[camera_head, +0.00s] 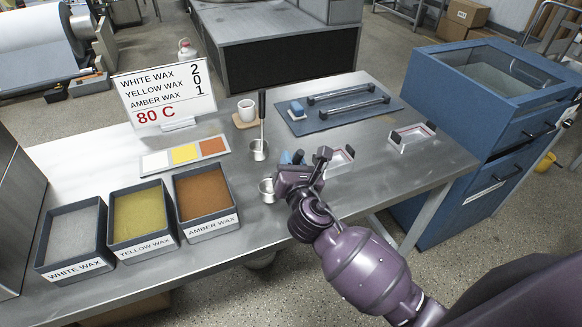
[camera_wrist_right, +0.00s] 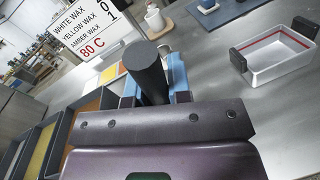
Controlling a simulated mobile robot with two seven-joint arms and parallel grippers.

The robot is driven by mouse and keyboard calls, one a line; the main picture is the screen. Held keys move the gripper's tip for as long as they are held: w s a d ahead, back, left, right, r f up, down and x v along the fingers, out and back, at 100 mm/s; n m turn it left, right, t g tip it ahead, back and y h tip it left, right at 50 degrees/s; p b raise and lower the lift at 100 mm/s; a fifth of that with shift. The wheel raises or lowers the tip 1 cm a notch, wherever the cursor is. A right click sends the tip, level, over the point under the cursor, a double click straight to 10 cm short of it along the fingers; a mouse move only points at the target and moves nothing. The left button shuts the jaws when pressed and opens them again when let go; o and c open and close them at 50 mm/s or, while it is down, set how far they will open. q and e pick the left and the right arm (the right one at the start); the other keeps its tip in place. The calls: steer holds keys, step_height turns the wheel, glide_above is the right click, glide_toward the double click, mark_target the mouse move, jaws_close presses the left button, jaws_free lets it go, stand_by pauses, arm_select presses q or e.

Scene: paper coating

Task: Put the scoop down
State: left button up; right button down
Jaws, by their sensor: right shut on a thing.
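My right gripper (camera_head: 293,160) is over the middle of the steel table, shut on the scoop's dark handle. In the right wrist view the black round handle (camera_wrist_right: 146,72) stands between the blue fingers. The scoop's small metal cup (camera_head: 267,189) shows just left of the gripper in the head view; whether its bottom touches the table I cannot tell. A second metal cup with an upright black handle (camera_head: 262,106) stands on the table behind it. My left gripper is not in view.
Labelled bins of white wax (camera_head: 76,262), yellow wax (camera_head: 144,239) and amber wax (camera_head: 208,228) stand left. A metal tray (camera_head: 339,158) with dark handles is close right of my gripper; another tray (camera_head: 411,139) lies farther right. A blue mat (camera_head: 335,112) lies behind.

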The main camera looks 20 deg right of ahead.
steer(key=shift+f, duration=0.75)
steer(key=shift+f, duration=0.15)
steer(key=c, duration=1.1)
jaws_free()
steer(key=shift+o, duration=0.2)
